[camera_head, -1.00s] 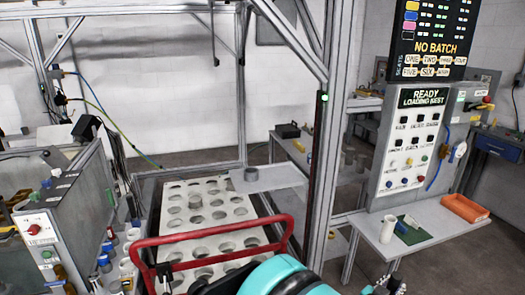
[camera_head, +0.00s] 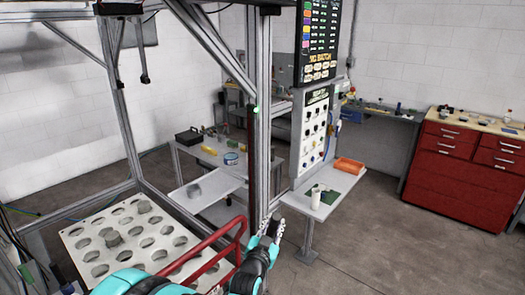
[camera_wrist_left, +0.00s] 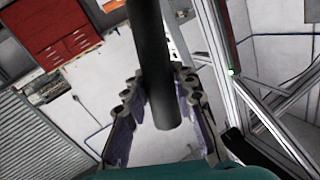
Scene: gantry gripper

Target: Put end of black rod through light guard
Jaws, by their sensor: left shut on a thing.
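The black rod (camera_wrist_left: 152,65) runs from the top of the left wrist view down between the fingers of my left gripper (camera_wrist_left: 160,92), which is shut on it. Its rounded lower end shows just beyond the fingers. In the head view, my left gripper (camera_head: 272,228) is at bottom centre, in front of the frame post; I cannot make out the rod there. What looks like the light guard, a dark strip with a green light (camera_head: 255,109), is on the upright post above the gripper. The green light also shows in the left wrist view (camera_wrist_left: 231,72), apart from the rod. My right gripper is not visible.
A red tube rail (camera_head: 215,243) is left of my gripper, before a white plate with round holes (camera_head: 90,242). Right of the post is a control panel (camera_head: 313,135) above a small shelf with an orange tray (camera_head: 349,166). Red drawers (camera_head: 455,165) stand far right; the floor between is clear.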

